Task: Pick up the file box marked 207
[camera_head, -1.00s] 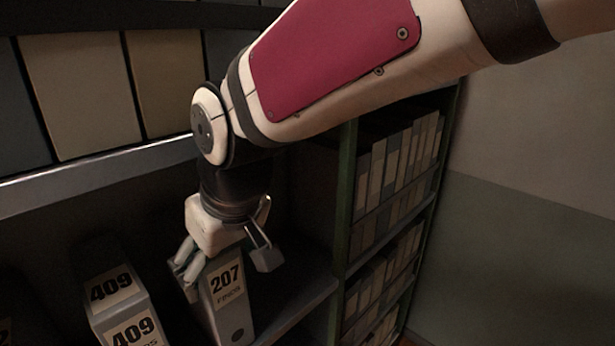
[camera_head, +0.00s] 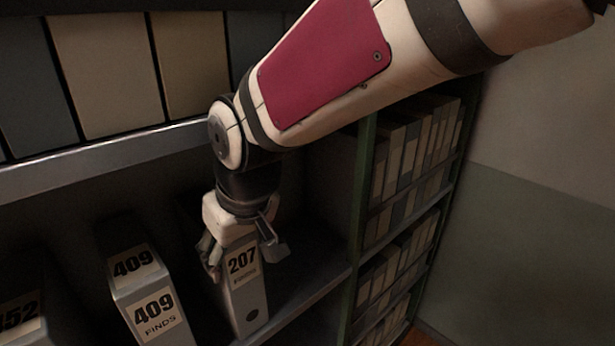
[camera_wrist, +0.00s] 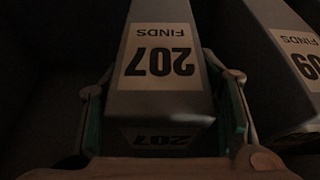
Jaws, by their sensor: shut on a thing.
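The file box marked 207 (camera_head: 246,290) is grey with a white label reading 207 and stands on the shelf in the head view. My gripper (camera_head: 243,256) comes down from above, with its fingers on either side of the box's upper part. In the wrist view the box (camera_wrist: 160,98) lies between the two fingers of my gripper (camera_wrist: 166,110), with its label upside down. The gripper is shut on the box. I cannot tell whether the box's base is clear of the shelf.
A grey box marked 409 (camera_head: 150,300) stands to the left, with a box marked 352 (camera_head: 22,322) farther left. The upper shelf edge (camera_head: 100,155) runs above. A green upright (camera_head: 363,210) stands to the right, with shelves of files (camera_head: 410,165) beyond it. Bare shelf lies right of the 207 box.

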